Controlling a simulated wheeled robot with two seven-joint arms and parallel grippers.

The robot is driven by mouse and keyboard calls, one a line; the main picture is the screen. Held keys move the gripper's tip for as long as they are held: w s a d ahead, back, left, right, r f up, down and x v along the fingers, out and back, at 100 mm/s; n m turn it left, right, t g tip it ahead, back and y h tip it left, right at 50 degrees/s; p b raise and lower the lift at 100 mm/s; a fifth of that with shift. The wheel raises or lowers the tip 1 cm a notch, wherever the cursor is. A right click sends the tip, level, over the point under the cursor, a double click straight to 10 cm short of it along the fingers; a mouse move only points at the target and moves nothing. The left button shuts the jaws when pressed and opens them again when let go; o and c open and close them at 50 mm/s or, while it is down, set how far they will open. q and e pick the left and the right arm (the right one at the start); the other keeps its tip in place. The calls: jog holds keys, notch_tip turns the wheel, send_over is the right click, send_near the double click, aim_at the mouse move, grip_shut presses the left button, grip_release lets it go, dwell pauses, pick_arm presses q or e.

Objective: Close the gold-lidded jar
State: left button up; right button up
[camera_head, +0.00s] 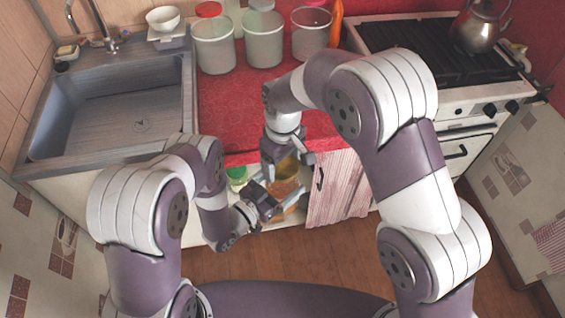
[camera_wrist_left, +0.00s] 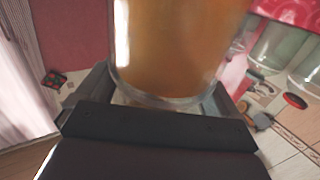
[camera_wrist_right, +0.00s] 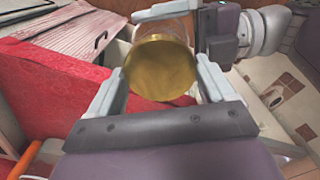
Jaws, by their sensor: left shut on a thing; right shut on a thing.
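The jar with amber contents (camera_head: 287,172) is held in front of the counter, partly hidden by both grippers. It fills the top of the left wrist view (camera_wrist_left: 175,45). My left gripper (camera_head: 266,198) is shut on the jar's glass body, its fingers on either side. The gold lid (camera_wrist_right: 160,68) faces the right wrist camera, at the jar's top end. My right gripper (camera_wrist_right: 165,85) is shut on the lid, with one finger on each side. The seam between lid and jar is hidden, so I cannot tell how tightly the lid sits.
Several clear canisters (camera_head: 264,42) stand at the back of the red counter (camera_head: 235,110). The sink (camera_head: 115,105) is at left, and the stove (camera_head: 420,50) with a kettle (camera_head: 478,28) at right. A green-lidded jar (camera_head: 237,174) stands in the cabinet below, beside its pinkish door (camera_head: 340,185).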

aim_at(282, 189)
jog(key=shift+f, duration=0.1)
jog(key=shift+f, duration=0.8)
jog(key=shift+f, duration=0.55)
